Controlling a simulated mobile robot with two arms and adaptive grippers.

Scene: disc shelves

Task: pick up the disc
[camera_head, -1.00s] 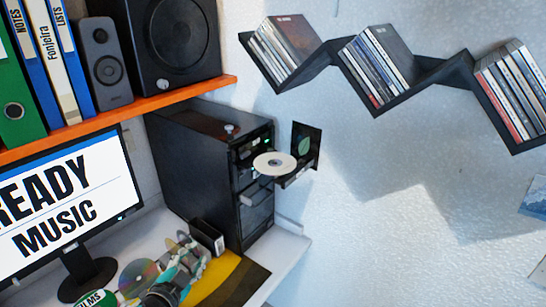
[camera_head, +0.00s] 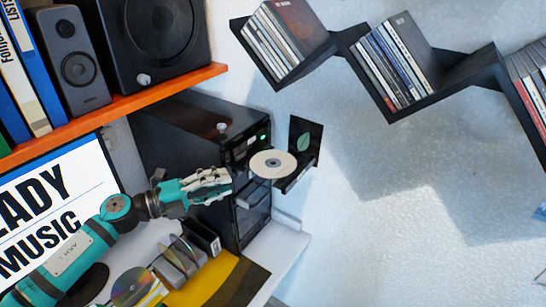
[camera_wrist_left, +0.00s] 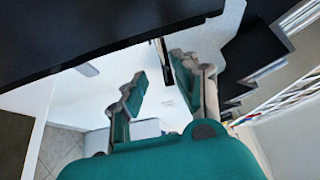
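A white disc (camera_head: 273,164) with a small centre hole lies at the black computer tower's (camera_head: 240,205) extended tray (camera_head: 298,178), its left part sticking out past the tray. My left gripper (camera_head: 226,183) is to the left of the disc and a little lower in the head view, fingers pointing right towards it, apart from it. In the left wrist view the two fingers (camera_wrist_left: 157,72) are spread with a gap between them and nothing held. I cannot make out the disc in that view. My right gripper is not in view.
Black zigzag wall shelves (camera_head: 400,108) hold several disc cases at the upper right. A small black case (camera_head: 293,134) with a green leaf stands behind the tray. An orange shelf (camera_head: 150,98) runs above.

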